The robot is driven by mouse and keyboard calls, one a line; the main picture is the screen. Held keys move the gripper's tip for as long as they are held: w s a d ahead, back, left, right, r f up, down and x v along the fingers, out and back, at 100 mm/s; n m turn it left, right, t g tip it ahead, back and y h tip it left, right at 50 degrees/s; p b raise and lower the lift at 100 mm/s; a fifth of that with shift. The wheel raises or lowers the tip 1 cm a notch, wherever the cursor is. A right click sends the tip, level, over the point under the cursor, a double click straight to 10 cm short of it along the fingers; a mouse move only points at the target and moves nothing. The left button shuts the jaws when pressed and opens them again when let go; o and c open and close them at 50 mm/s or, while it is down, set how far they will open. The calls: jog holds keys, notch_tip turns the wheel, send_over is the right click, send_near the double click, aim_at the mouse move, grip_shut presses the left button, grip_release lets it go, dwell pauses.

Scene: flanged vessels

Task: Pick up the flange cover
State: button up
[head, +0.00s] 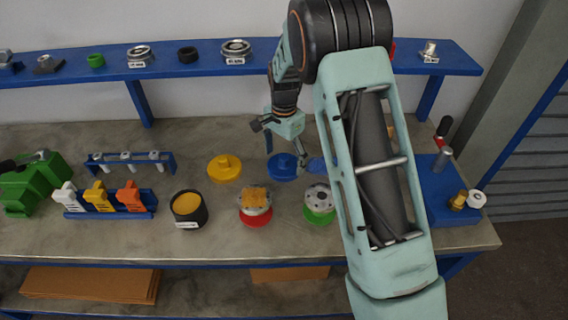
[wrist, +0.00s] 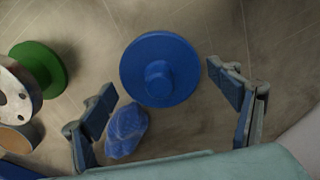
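A round blue flange cover (head: 283,167) with a raised central knob lies flat on the workbench. A similar yellow cover (head: 224,168) lies to its left. My gripper (head: 288,146) is open and empty, pointing down above the blue cover. In the wrist view, the blue cover (wrist: 160,68) shows between and somewhat beyond the two spread fingertips (wrist: 161,88). No contact with it is visible. A crumpled blue cloth-like thing (wrist: 126,130) lies beside the cover, near the left finger; my arm partly hides it in the head view.
Two flanged vessels stand in front, one with a red base (head: 255,218) and an orange top piece, one with a green base (head: 318,214). A black pot (head: 188,212) stands left of them. A blue shelf (head: 200,58) runs behind.

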grip_shut()
dwell(0.4)
